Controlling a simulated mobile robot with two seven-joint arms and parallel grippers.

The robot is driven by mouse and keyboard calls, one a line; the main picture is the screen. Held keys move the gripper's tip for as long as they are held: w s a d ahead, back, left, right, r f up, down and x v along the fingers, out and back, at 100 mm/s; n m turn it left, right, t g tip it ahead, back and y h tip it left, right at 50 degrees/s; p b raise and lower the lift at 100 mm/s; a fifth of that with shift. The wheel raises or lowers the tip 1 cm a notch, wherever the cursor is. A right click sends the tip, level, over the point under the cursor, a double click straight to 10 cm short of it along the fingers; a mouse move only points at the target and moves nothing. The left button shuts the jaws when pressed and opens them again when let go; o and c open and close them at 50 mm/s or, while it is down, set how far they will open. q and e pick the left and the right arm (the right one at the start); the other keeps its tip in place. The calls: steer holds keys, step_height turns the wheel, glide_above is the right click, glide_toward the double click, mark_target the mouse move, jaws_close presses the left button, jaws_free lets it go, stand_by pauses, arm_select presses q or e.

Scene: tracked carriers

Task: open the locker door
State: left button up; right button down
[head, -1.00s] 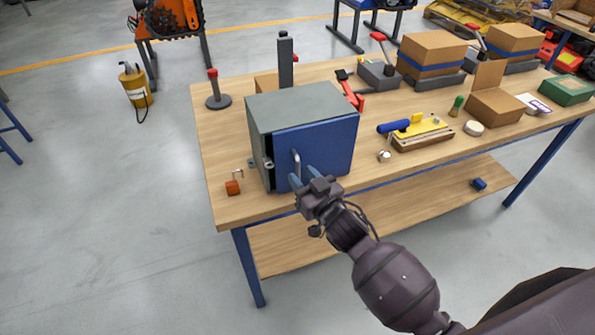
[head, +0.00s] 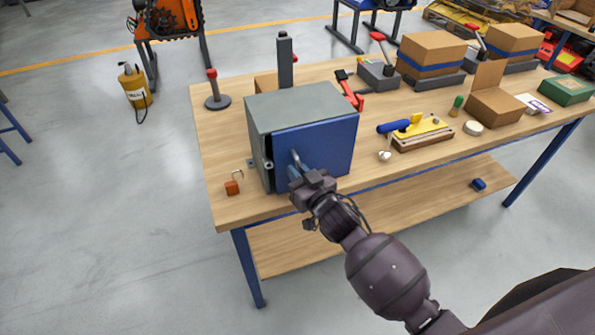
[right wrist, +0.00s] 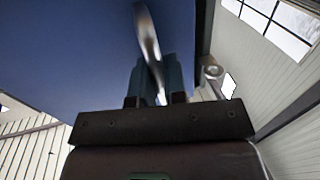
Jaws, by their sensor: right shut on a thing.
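The locker (head: 295,103) is a grey box standing on the workbench, with a blue door (head: 332,142) on its front. A metal bar handle (head: 295,158) stands upright near the door's left edge. My right gripper (head: 297,174) is shut on the handle. In the right wrist view the handle (right wrist: 148,35) runs down between the blue-grey fingers (right wrist: 155,82), in front of the blue door (right wrist: 70,50). My left gripper is not in view.
An orange padlock (head: 232,187) lies on the workbench (head: 225,140) left of the locker. A metal eye (head: 268,164) shows at the locker's left front edge. A tool board (head: 424,139) and cardboard boxes (head: 431,53) lie to the right. The bench front before the locker is narrow.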

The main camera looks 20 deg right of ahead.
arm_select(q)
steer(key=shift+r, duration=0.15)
arm_select(e)
steer(key=shift+s, duration=0.1)
steer(key=s+d+n+g+y+p, duration=0.3)
steer(key=s+d+n+g+y, duration=0.45)
steer(key=s+y, duration=0.2)
arm_select(q)
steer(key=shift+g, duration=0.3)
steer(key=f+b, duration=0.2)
steer(key=b, duration=0.2)
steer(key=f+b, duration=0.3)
steer(key=b, duration=0.2)
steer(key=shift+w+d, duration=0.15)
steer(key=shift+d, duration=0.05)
arm_select(e)
steer(key=s+d+n+g+y, duration=0.2)
steer(key=d+n+g+y, duration=0.2)
steer(key=d+n+g, duration=0.6)
steer(key=d+g, duration=0.3)
steer(key=d, duration=0.2)
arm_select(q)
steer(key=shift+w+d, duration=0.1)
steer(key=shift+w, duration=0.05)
